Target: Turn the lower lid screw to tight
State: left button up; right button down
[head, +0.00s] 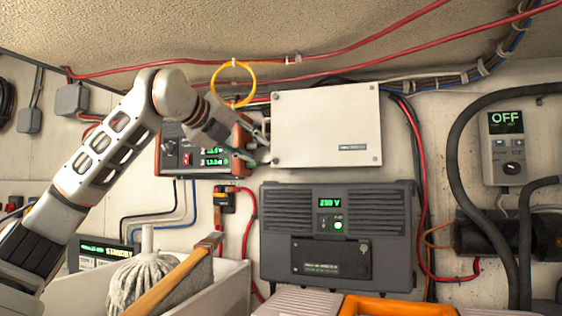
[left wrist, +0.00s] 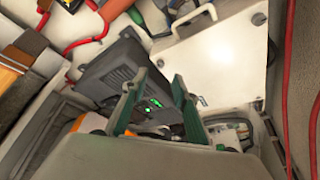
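The pale square lid (head: 325,125) is closed on a wall box, with small dark screws near its corners. The lower left lid screw (head: 275,162) shows just right of my left gripper (head: 260,146), which is at the lid's left edge. In the left wrist view the two green-padded fingers (left wrist: 156,100) stand apart with nothing visibly held between them. The lid (left wrist: 225,60) lies beyond them there, with a dark screw (left wrist: 160,63) near one corner. I cannot tell whether a finger touches the lid or a screw. My right gripper is out of view.
A dark unit reading 230 V (head: 338,235) is mounted below the lid. An orange-sided display box (head: 185,155) sits behind my left gripper. A mop (head: 145,275) and a wooden handle (head: 175,280) stand at lower left. Red cables (head: 420,190) run right of the lid.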

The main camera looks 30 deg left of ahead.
aim_at(274, 160)
pick_arm(q)
jog(key=p+x, duration=0.1)
jog(key=x, duration=0.5)
jog(key=shift+w+f, duration=0.2)
jog(key=shift+w, duration=0.3)
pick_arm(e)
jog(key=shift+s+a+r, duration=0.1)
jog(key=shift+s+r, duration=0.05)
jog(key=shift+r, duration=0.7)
pick_arm(q)
jog(key=c, duration=0.7)
grip_shut()
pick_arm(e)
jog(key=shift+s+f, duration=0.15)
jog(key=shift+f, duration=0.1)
